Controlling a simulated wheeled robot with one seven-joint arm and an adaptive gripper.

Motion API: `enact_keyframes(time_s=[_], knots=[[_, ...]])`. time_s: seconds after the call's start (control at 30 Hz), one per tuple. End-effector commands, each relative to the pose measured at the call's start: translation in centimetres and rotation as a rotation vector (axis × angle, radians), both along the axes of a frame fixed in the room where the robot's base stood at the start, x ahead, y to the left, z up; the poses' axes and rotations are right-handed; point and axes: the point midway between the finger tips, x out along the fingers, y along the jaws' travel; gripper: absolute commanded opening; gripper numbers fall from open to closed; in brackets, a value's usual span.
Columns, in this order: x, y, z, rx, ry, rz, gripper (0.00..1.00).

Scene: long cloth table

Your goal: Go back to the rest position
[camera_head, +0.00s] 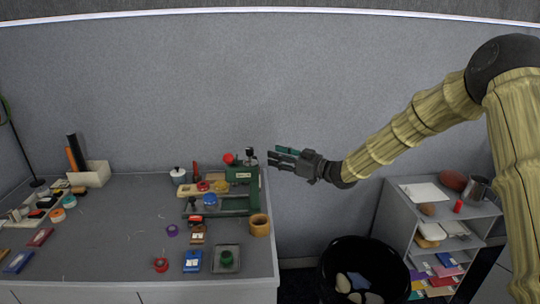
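My gripper (272,156) is at the end of my arm, which reaches in from the right side of the view. It points left, in front of the grey wall and close to the table's right end. Its dark and teal fingers look spread apart, with nothing visible between them. Behind its tips and to the left stands a green press-like device (240,204) on the table (110,242). I cannot tell the exact distance between them.
A black bin (322,272) with a few items inside stands right of the table. A grey shelf unit (396,215) with papers, a mug (477,187) and other items stands below my arm. Tape rolls, stamps and an organiser (92,175) crowd the table; its front middle is mostly clear.

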Motion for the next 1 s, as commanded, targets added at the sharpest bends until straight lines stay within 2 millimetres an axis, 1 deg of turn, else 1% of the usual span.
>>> enact_keyframes(time_s=[0.1, 0.37, 0.47, 0.57, 0.7, 0.77, 0.9, 1.0], knots=[[-0.3, -0.4, 0.0, 0.0, 0.0, 0.0, 0.34], [-0.3, -0.4, 0.0, 0.0, 0.0, 0.0, 0.34], [-0.3, -0.4, 0.3, 0.0, 0.0, 0.0, 0.34], [-0.3, -0.4, 1.4, 0.0, -0.001, 0.0, 0.34], [-0.3, -0.4, 4.3, 0.0, -0.001, 0.0, 0.34], [-0.3, -0.4, 5.2, 0.0, -0.001, 0.0, 0.34], [-0.3, -0.4, 6.7, 0.0, 0.0, 0.0, 0.34], [-0.3, -0.4, 7.5, 0.0, 0.0, 0.0, 0.34]])
